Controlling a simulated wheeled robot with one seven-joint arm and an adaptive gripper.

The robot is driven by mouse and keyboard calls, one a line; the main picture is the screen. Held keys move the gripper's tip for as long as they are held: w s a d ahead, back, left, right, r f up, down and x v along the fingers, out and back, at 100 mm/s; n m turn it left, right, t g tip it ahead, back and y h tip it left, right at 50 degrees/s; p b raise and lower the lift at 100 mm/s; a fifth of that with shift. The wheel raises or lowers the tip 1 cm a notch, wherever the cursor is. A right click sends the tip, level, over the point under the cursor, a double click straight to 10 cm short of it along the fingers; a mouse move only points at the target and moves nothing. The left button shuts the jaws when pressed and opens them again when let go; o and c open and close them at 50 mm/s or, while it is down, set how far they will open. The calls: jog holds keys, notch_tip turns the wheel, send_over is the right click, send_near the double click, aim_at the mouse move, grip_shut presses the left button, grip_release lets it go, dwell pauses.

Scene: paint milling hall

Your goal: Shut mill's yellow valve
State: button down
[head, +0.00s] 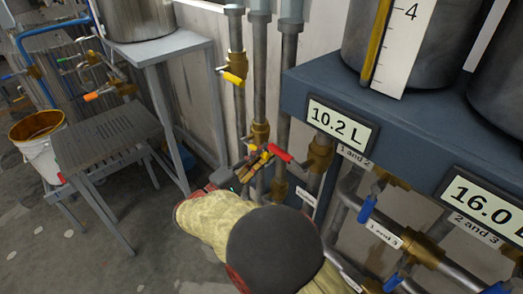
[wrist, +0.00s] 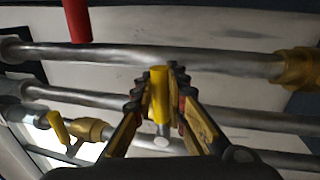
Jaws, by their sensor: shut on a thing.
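In the wrist view a yellow valve handle (wrist: 158,98) stands between the two fingers of my gripper (wrist: 157,82), which is shut on it. In the head view my gripper (head: 257,164) is at the vertical pipes, close to a brass valve body (head: 260,133); the held handle is mostly hidden by the fingers there. A second yellow handle (head: 233,79) is higher up on the left pipe, apart from my gripper. A yellow handle (wrist: 58,127) also shows at the lower left of the wrist view.
A red valve handle (head: 280,153) is just right of my gripper and also shows in the wrist view (wrist: 77,20). Blue handles (head: 367,209) hang at lower right. A blue-grey shelf (head: 300,85) with tanks and displays is at right. A metal table (head: 105,140) and bucket (head: 40,150) stand left.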

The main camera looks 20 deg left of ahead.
jog(key=shift+f+m, duration=0.35)
jog(key=shift+m, duration=0.15)
jog(key=shift+f, duration=0.1)
jog(key=c, duration=1.8)
grip_release()
jog(key=shift+o, duration=0.2)
jog(key=v, duration=1.2)
